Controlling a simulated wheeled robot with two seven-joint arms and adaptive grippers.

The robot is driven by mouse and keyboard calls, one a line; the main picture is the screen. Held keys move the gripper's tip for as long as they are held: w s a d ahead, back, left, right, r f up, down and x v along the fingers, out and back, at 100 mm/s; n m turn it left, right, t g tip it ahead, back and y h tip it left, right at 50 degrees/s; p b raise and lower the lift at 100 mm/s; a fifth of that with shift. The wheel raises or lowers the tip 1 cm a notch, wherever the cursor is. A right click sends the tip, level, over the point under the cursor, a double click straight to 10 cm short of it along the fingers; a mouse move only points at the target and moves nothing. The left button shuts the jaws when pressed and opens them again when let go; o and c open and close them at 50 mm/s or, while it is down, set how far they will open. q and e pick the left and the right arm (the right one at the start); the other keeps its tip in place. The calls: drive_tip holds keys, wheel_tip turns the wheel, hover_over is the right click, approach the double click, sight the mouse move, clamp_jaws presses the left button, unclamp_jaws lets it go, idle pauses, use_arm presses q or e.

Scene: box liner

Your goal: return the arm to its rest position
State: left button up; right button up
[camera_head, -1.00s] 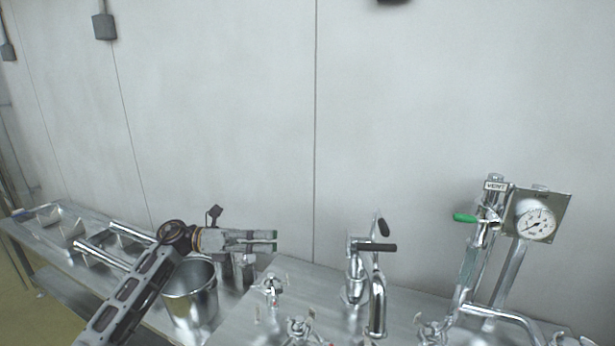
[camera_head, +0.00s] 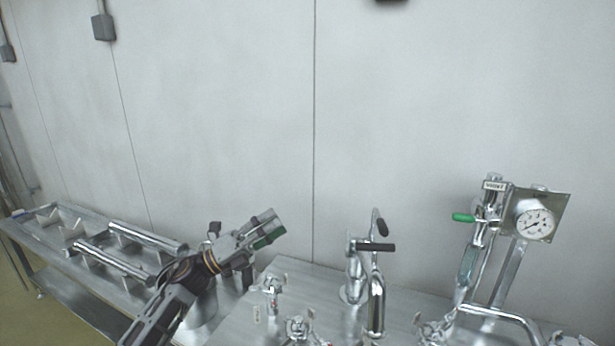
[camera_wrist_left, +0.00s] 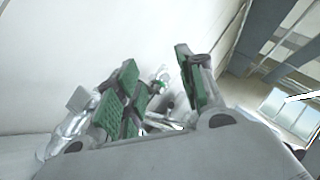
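My left arm comes in from the lower left in the head view. My left gripper (camera_head: 271,228) is in the air above the tables, tilted up to the right, with green pads on its fingers. In the left wrist view the fingers of the left gripper (camera_wrist_left: 156,72) stand apart with nothing between them, so it is open and empty. My right gripper is in neither view.
A tap with black handles (camera_head: 370,270) stands to the right. A pressure gauge (camera_head: 535,222) and a green-handled valve (camera_head: 466,217) are farther right. A steel table (camera_head: 60,258) holds metal tubes (camera_head: 118,260).

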use_arm(q)
drive_tip(key=s+a+f+n+t+y, duration=0.1)
drive_tip(key=a+f+n+t+y, duration=0.4)
drive_tip(key=f+n+y, duration=0.75)
drive_tip(key=s+a+f+n+t+y, duration=0.1)
drive_tip(key=a+f+n+t+y, duration=0.4)
drive_tip(key=n, duration=1.2)
drive_tip(key=s+a+f+n+g+y, duration=0.1)
drive_tip(key=s+f+n+g, duration=0.1)
drive_tip(key=s+f+g, duration=0.55)
drive_tip(key=s+a+f+n+g+y, duration=0.1)
drive_tip(key=s+f+n+g, duration=0.3)
drive_tip(key=s, duration=0.7)
drive_tip(key=s+a+f+n+g+y, duration=0.15)
drive_tip(key=s+f+g, duration=0.25)
drive_tip(key=s+f, duration=0.45)
drive_tip(key=s+f+m, duration=0.1)
drive_tip(key=s+f, duration=0.1)
drive_tip(key=f, duration=1.4)
drive_tip(key=s+f, duration=0.2)
drive_tip(key=f, duration=1.4)
drive_tip(key=s+a+f+g, duration=0.1)
drive_tip(key=s+a+f, duration=0.1)
drive_tip(key=s+f, duration=0.7)
drive_tip(key=s+a+f+g, duration=0.1)
drive_tip(key=s+a+f, duration=0.1)
drive_tip(key=s+f, duration=0.8)
drive_tip(key=s, duration=0.2)
drive_tip(key=shift+s, duration=0.4)
